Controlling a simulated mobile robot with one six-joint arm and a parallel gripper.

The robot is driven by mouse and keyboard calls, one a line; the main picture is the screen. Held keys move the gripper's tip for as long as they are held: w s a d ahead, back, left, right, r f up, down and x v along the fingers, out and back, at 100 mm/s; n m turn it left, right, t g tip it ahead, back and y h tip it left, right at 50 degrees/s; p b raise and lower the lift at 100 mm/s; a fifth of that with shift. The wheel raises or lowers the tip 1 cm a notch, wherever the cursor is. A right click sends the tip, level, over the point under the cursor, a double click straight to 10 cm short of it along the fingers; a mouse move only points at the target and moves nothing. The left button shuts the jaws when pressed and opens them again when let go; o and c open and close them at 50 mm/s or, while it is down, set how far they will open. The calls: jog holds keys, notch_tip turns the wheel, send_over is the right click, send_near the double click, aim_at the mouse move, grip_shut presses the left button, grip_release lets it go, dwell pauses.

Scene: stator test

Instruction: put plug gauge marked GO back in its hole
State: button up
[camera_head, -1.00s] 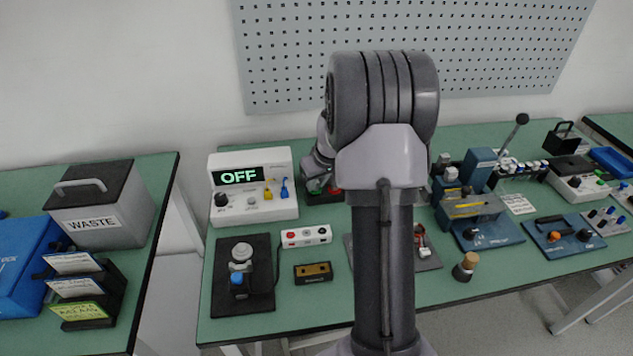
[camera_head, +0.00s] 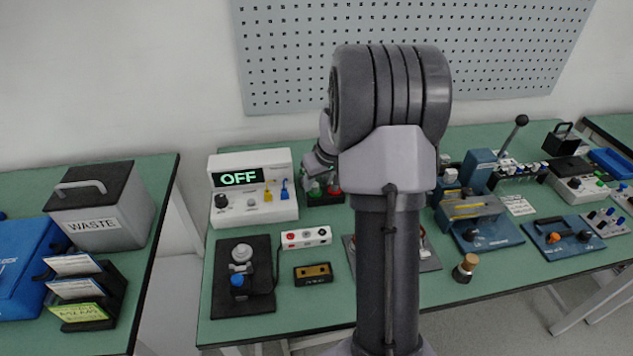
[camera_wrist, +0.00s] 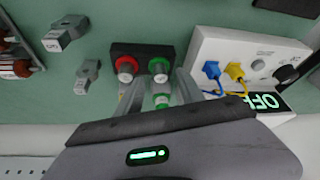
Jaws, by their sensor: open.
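A black gauge block (camera_wrist: 142,50) holds a red-ringed plug gauge (camera_wrist: 126,68) and a green-ringed plug gauge (camera_wrist: 158,68), both upright in the wrist view. In the head view the block (camera_head: 322,199) stands right of the OFF box, partly behind my arm. My gripper (camera_wrist: 160,94) is open, its two grey fingers reaching toward the block on the green-ringed gauge's side. A green-ringed piece with a pale end (camera_wrist: 161,101) shows between the fingers; I cannot tell whether it is a separate gauge. No GO marking is legible.
The white OFF box (camera_head: 254,190) with yellow and blue plugs stands close beside the block. Grey tagged pieces (camera_wrist: 66,32) lie on the green table on the block's other side in the wrist view. A white button box (camera_head: 306,237) stands in front.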

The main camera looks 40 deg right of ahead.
jog(key=p+v, duration=0.4)
jog(key=v, duration=1)
jog(key=shift+r+p, duration=0.3)
jog(key=shift+s, duration=0.15)
